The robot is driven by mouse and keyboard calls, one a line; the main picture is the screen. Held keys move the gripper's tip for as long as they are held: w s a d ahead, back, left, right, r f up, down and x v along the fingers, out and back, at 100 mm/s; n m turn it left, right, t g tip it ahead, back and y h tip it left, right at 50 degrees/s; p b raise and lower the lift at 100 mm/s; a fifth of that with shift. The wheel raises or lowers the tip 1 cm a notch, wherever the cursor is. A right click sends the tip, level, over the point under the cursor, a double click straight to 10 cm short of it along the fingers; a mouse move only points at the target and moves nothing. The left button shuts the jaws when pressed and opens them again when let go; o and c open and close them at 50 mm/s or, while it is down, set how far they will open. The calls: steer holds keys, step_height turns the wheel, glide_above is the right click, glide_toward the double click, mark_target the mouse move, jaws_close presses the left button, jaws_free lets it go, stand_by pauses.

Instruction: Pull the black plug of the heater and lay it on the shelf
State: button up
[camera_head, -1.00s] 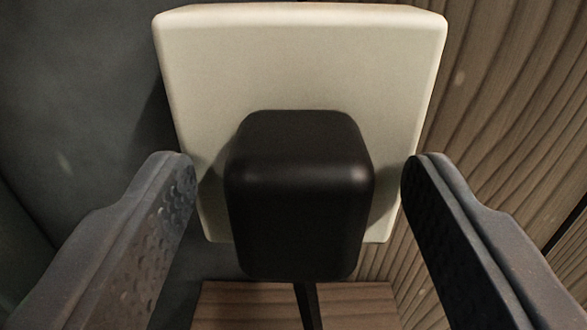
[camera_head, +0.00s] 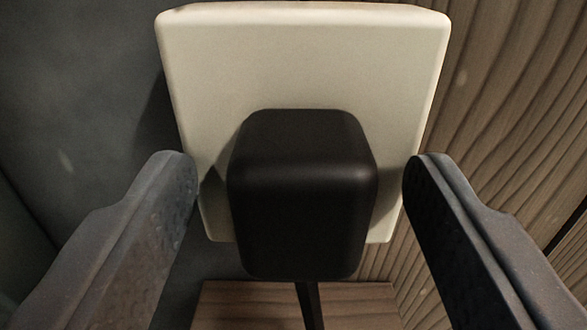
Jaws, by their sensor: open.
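The black plug (camera_head: 303,195) sits against a cream wall socket plate (camera_head: 300,60) in the middle of the view. Its dark cord (camera_head: 309,305) runs down from its underside. My gripper (camera_head: 298,165) is open, with one finger on each side of the plug. Gaps show between both fingers and the plug, and the right gap looks a little narrower. The plug's prongs and the socket holes are hidden behind its body. The heater is not in view.
A wooden surface (camera_head: 255,300) lies below the socket plate; I cannot tell whether it is the shelf. Ribbed wood panelling (camera_head: 500,100) fills the right side. A dark grey wall (camera_head: 80,90) is on the left.

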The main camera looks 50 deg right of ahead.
mark_target(303, 247)
jaws_close()
steer(key=shift+p+v, duration=0.95)
steer(key=shift+v, duration=2.05)
